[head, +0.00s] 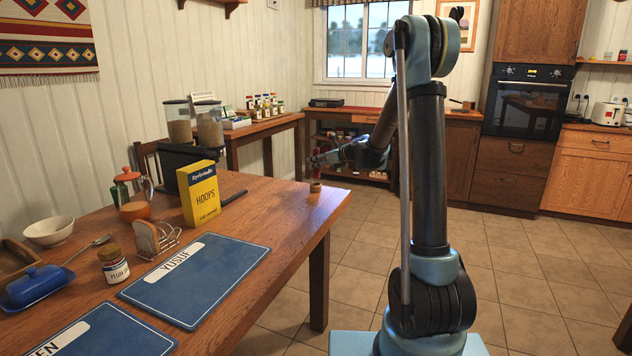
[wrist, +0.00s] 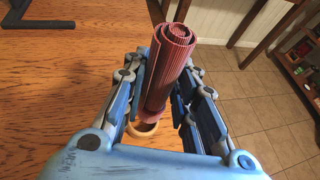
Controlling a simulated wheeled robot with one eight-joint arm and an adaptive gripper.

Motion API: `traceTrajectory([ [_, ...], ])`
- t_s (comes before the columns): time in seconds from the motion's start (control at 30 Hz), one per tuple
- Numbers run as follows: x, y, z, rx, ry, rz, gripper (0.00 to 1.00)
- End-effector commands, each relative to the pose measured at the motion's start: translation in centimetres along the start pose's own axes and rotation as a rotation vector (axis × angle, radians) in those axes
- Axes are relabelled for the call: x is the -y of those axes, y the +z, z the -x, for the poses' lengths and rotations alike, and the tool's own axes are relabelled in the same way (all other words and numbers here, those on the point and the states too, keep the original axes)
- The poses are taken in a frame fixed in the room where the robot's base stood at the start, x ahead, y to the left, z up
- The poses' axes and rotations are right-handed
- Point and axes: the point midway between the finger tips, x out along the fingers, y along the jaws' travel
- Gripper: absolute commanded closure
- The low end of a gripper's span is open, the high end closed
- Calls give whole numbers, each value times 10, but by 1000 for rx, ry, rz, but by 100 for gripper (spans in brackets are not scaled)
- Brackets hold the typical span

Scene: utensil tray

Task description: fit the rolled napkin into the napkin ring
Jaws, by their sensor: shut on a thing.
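The rolled napkin (wrist: 172,60) is dark red and ribbed, with its spiral end at the top of the wrist view. My gripper (wrist: 160,88) is shut on it, with blue fingers on both sides. The napkin ring (wrist: 146,128) is a pale wooden band, partly hidden by the napkin's lower end. I cannot tell whether that end is inside the ring or only in front of it. In the head view the ring (head: 314,191) stands on the table near its right corner. My gripper (head: 328,157) is above it, small and dark there; the napkin is not clear.
The wooden table (head: 262,215) holds a yellow cereal box (head: 200,192), a toast rack (head: 156,238) and blue placemats (head: 197,276), all left of the ring. The tabletop around the ring is clear. The table's right edge lies close to it, with tiled floor beyond.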

Motion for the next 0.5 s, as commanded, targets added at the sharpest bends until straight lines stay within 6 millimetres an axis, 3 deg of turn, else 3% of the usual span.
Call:
traceTrajectory([
  [0.5, -6, -44, -23, 0, 6, 3, 96],
])
